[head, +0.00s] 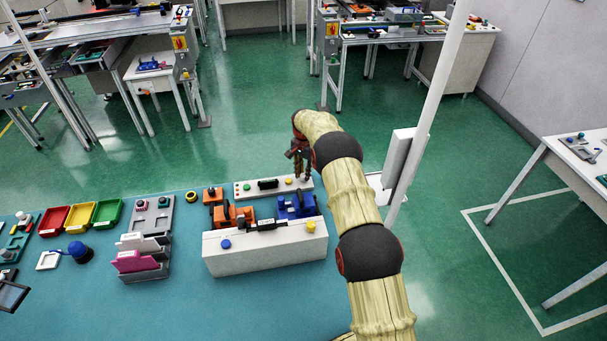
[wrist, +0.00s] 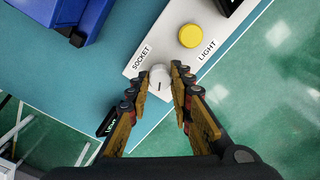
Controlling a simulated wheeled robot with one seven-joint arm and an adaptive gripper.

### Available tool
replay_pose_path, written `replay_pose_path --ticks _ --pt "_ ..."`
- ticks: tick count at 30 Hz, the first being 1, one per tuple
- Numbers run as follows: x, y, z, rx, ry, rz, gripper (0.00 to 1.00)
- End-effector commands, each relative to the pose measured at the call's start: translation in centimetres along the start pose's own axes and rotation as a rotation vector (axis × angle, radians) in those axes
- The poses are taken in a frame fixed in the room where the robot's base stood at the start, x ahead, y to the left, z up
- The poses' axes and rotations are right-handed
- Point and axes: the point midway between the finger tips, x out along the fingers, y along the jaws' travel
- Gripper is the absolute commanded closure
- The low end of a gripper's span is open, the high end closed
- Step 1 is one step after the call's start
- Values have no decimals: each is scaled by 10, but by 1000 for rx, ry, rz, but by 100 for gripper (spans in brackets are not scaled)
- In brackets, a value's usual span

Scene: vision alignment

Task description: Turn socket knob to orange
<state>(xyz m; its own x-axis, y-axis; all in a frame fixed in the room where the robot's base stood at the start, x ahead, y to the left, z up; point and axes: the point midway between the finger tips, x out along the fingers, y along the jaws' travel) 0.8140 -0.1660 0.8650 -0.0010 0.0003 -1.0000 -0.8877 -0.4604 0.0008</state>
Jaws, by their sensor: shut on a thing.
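The socket knob (wrist: 159,76) is a small pale round knob on a white panel (wrist: 180,15), beside the printed word SOCKET. A short dark mark shows on the knob, on the side toward my wrist. My gripper (wrist: 158,73) has one fingertip on each side of the knob and is shut on it. In the head view my gripper (head: 299,172) reaches down to the right end of the panel (head: 245,194); the knob is hidden there. An orange device (head: 232,215) and a blue device (head: 297,206) stand nearby at the white box.
A yellow button (wrist: 190,36) sits on the panel by the word LIGHT, close to my right finger. The white box (head: 265,258) stands in front of the panel. The blue-green table (head: 200,310) has clear room at the front; green floor lies beyond its far edge.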

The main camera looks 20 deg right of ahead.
Motion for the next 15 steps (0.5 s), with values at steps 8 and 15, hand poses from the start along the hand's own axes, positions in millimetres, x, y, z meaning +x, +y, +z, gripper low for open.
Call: replay_pose_path --ticks 8,15 --pt "-1 -1 0 -1 1 -3 100" --pt "-1 -1 0 -1 1 -2 66"
